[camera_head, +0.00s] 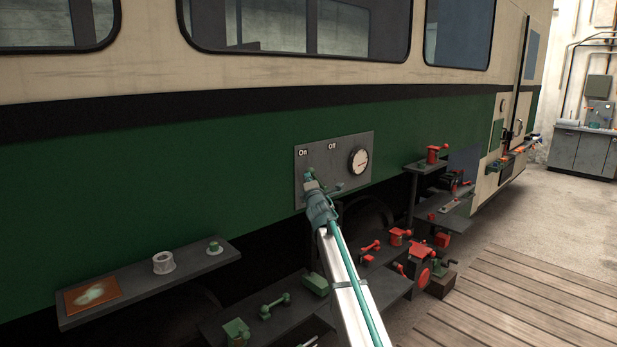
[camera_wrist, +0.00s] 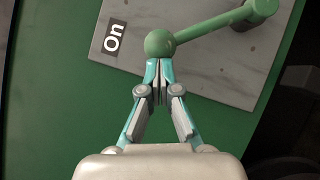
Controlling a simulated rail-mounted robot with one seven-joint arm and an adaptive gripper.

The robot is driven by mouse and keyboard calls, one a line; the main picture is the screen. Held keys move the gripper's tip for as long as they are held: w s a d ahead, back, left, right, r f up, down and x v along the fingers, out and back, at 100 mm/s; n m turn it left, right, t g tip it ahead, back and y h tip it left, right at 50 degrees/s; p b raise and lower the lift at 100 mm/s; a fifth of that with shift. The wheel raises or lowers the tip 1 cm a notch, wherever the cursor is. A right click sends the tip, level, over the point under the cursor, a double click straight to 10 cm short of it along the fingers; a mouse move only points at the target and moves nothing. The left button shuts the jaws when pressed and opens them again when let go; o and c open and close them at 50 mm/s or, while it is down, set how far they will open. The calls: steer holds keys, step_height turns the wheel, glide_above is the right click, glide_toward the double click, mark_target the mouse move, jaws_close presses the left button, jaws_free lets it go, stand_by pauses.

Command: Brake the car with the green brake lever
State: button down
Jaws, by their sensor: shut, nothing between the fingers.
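The green brake lever is on a grey panel (camera_head: 345,142) on the side of the green and cream tram car. In the wrist view its round knob (camera_wrist: 160,43) is beside the "On" label, and its arm (camera_wrist: 212,24) runs up right to a pivot (camera_wrist: 262,7). The "On" label (camera_head: 303,153) is at the panel's left, and the "Off" label (camera_head: 332,146) is right of it. My gripper (camera_head: 311,182) is in front of the panel, shut and empty. Its fingertips (camera_wrist: 160,72) are right at the knob; I cannot tell whether they touch it.
A round gauge (camera_head: 358,161) is at the panel's right. A shelf (camera_head: 150,282) with a grey nut-like part (camera_head: 163,263) stands at lower left. Red and green parts crowd the lower shelves (camera_head: 385,290). The wooden floor (camera_head: 510,300) at right is clear.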

steer(key=shift+w+d+r+m+p, duration=0.2)
steer(key=shift+r+m+p, duration=0.15)
steer(key=shift+p, duration=0.35)
steer(key=shift+w+d+r+p, duration=0.15)
steer(key=shift+r+p, duration=0.15)
steer(key=shift+p, duration=0.45)
steer(key=shift+w+d+r+p, duration=0.15)
steer(key=shift+r+p, duration=0.1)
steer(key=shift+p, duration=0.5)
steer(key=shift+w+r+p, duration=0.1)
steer(key=shift+p, duration=0.35)
